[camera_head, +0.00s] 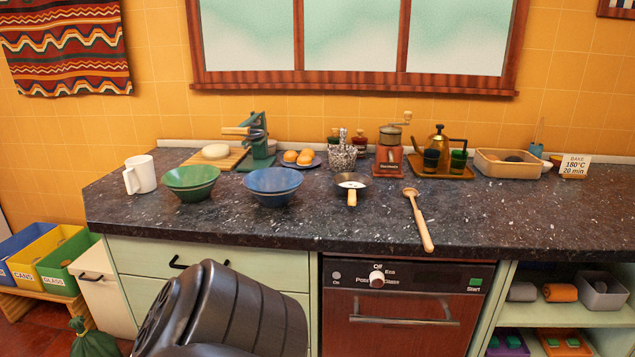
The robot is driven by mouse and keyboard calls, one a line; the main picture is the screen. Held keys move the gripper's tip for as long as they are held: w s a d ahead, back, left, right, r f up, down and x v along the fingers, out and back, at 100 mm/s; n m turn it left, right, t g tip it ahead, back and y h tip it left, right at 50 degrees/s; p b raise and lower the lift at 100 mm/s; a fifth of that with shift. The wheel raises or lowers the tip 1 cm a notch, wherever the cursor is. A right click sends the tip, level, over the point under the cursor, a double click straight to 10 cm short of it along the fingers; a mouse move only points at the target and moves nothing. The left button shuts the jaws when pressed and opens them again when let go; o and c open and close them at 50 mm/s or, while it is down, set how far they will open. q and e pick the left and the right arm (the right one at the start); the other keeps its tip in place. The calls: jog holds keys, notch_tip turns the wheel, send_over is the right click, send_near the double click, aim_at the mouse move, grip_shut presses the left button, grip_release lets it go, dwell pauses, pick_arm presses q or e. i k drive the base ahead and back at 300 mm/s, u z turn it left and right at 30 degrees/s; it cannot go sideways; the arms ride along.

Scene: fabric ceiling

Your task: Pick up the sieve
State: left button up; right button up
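A small round, shallow vessel (351,182) with a pale inside, a dark rim and a short light wooden handle lies on the dark speckled counter (310,226), right of the blue bowls. Its handle points toward the front edge. It may be the sieve, but I cannot make out any mesh. A long wooden utensil (419,221) with a small round head lies to its right, its handle end near the front edge. Neither of my grippers is in view. A black link of my own arm fills the lower left-middle, below the counter edge.
Green bowls (191,190), blue bowls (272,192) and a white mug (140,175) stand on the left. A red grinder (389,155), brass kettle (439,147) and wooden tray (508,163) stand behind. The right front counter is clear.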

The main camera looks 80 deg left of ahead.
aim_at(352, 185)
jog(key=u, duration=3)
